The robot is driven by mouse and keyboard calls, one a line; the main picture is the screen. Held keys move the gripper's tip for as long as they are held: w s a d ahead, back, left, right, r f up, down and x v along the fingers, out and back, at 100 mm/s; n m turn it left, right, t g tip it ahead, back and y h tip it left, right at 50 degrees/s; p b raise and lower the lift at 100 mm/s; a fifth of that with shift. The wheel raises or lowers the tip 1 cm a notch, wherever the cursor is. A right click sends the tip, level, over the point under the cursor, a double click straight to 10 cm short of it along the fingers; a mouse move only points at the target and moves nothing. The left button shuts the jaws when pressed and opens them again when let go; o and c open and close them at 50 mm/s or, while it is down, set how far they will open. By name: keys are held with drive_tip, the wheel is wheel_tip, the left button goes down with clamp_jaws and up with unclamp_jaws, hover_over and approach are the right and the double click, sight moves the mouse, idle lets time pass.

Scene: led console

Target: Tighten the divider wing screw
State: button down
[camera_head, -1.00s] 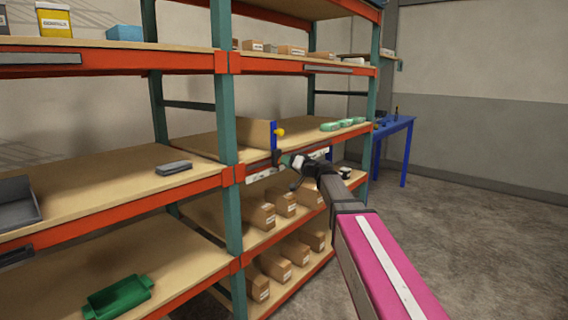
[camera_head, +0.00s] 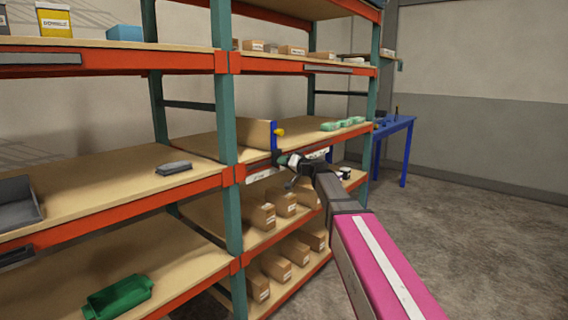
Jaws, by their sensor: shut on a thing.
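The divider (camera_head: 253,132) is a tan upright panel with a blue front edge strip (camera_head: 274,135), standing on the middle shelf of the right bay. A small yellow knob (camera_head: 280,132) sticks out from the strip. A dark clamp (camera_head: 276,157) sits at the strip's foot, on the shelf's front edge. My gripper (camera_head: 284,160) is at this clamp, below the yellow knob, and is shut on a small part there. I take this part to be the wing screw; it is mostly hidden by the jaws, and its turn angle cannot be made out.
A green shelf upright (camera_head: 228,150) stands left of the divider. Green items (camera_head: 343,124) lie on the shelf to its right. Brown boxes (camera_head: 262,216) fill the shelves below. A blue table (camera_head: 393,135) stands beyond, with open floor at right.

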drive_tip(key=m, duration=1)
drive_tip(key=shift+s, duration=0.1)
idle(0.6)
drive_tip(key=c, duration=1.1)
unclamp_jaws()
drive_tip(key=shift+c, duration=0.2)
drive_tip(key=v, duration=1)
drive_tip(key=shift+s+d, duration=0.25)
drive_tip(key=shift+d, duration=0.1)
